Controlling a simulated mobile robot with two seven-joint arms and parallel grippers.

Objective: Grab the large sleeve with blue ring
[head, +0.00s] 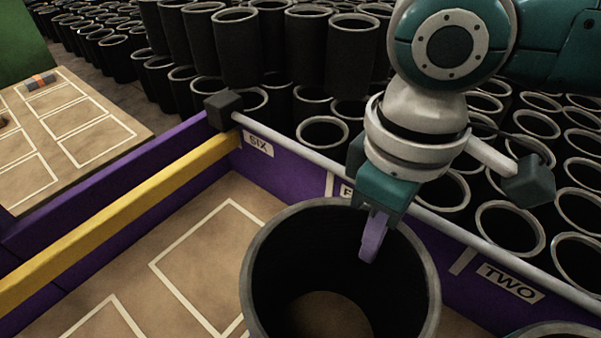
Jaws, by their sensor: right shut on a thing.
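A large black sleeve (285,265) with a grey rim is at the bottom centre of the head view, its open top facing me. I see no blue ring on it; its lower outer side is out of the picture. My right gripper (371,238) comes down from above and is shut on the sleeve's far rim, with a purple finger inside the wall. The brown floor shows through the sleeve; I cannot tell whether it stands or hangs just above. My left gripper is not in view.
A purple wall (285,170) with a grey rail and number labels runs behind the sleeve. A yellow bar (120,215) lies along the left. Many black sleeves (350,55) stand packed beyond the wall. Marked brown floor (200,245) left of the sleeve is clear.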

